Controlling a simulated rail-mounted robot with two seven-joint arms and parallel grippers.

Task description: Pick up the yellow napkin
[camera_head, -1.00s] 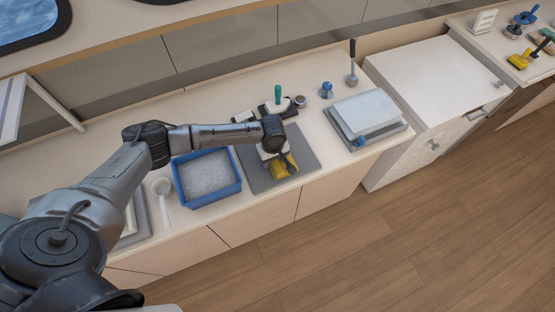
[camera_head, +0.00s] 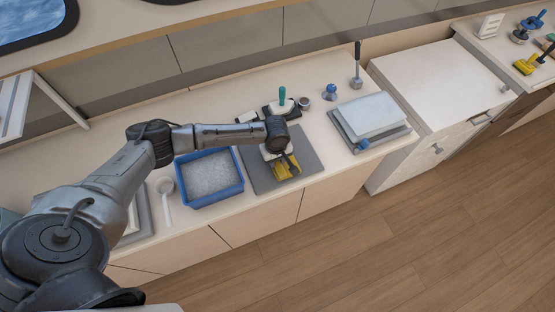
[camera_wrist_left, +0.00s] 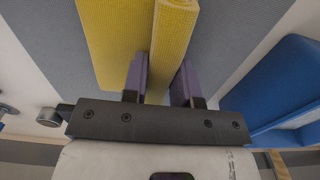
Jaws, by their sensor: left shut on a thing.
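The yellow napkin (camera_head: 283,171) is on the dark grey mat (camera_head: 257,180) on the counter, partly hidden by my left gripper in the head view. In the left wrist view the napkin (camera_wrist_left: 112,40) shows a flat yellow part and a rolled or folded edge. My left gripper (camera_wrist_left: 160,85) is shut on that folded edge, which stands between its two purple-grey fingers. In the head view the left gripper (camera_head: 289,162) reaches down over the mat from the end of the arm. My right gripper is not in view.
A blue bin (camera_head: 210,203) with pale grainy contents stands left of the mat. Behind are a green-handled tool (camera_head: 282,96) and small items. A grey tray with a white pad (camera_head: 371,114) and a blue knob (camera_head: 331,91) are to the right.

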